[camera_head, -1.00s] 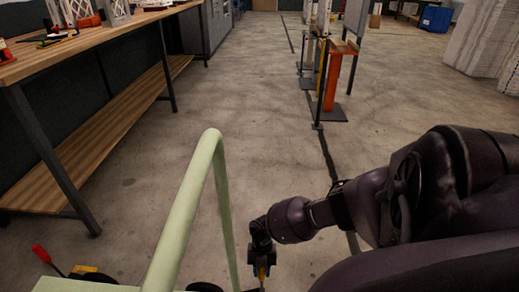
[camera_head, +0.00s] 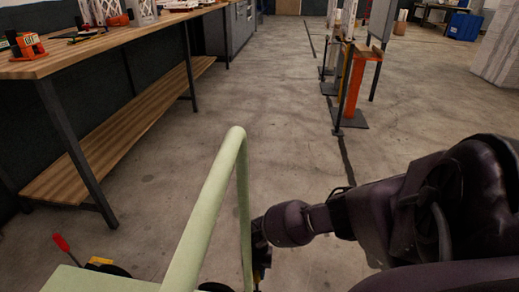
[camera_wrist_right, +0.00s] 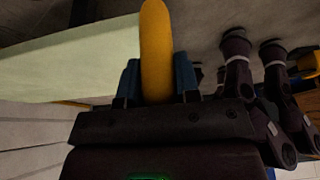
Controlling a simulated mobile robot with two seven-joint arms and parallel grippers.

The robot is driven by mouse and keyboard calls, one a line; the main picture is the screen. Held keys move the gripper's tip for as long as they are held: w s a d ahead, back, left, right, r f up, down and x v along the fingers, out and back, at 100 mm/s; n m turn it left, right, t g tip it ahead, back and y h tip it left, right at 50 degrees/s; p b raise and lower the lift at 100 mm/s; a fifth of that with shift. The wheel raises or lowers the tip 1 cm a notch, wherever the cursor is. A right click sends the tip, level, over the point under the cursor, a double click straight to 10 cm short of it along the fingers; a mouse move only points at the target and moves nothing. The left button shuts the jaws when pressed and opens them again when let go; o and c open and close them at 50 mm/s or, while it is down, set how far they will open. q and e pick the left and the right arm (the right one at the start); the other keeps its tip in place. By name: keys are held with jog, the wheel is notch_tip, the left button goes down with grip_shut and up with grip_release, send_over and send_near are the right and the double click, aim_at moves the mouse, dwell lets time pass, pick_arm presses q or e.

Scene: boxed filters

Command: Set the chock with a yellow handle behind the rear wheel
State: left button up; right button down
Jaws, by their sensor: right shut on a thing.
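A pale green cart (camera_head: 205,205) with a tall hoop handle stands in front of me. My right gripper (camera_head: 259,280) is low, close beside the right post of the cart's handle in the head view. In the right wrist view its fingers (camera_wrist_right: 158,82) are shut on the yellow handle (camera_wrist_right: 156,45) of a chock. The chock's body is hidden there. The cart's pale green deck also shows in that view (camera_wrist_right: 70,60). I cannot tell for sure which wheel is the rear one. My left gripper is not in view.
A red handle (camera_head: 60,242) and a yellow piece (camera_head: 100,261) are at the cart's left edge. A wooden workbench (camera_head: 110,42) with a lower shelf runs along the left. Orange and grey stands (camera_head: 353,90) stand ahead right. The floor between is clear.

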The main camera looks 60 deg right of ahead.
jog(key=shift+w+r, duration=0.1)
jog(key=c, duration=0.9)
grip_release()
jog(key=shift+o, duration=0.7)
jog(key=shift+r, duration=0.25)
pick_arm(q)
jog(key=p, duration=0.2)
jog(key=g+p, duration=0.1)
jog(key=p, duration=0.1)
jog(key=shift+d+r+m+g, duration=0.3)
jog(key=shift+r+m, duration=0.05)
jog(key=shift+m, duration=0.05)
pick_arm(e)
jog(key=v, duration=1)
jog(key=shift+d+r, duration=0.1)
jog(key=shift+d, duration=0.05)
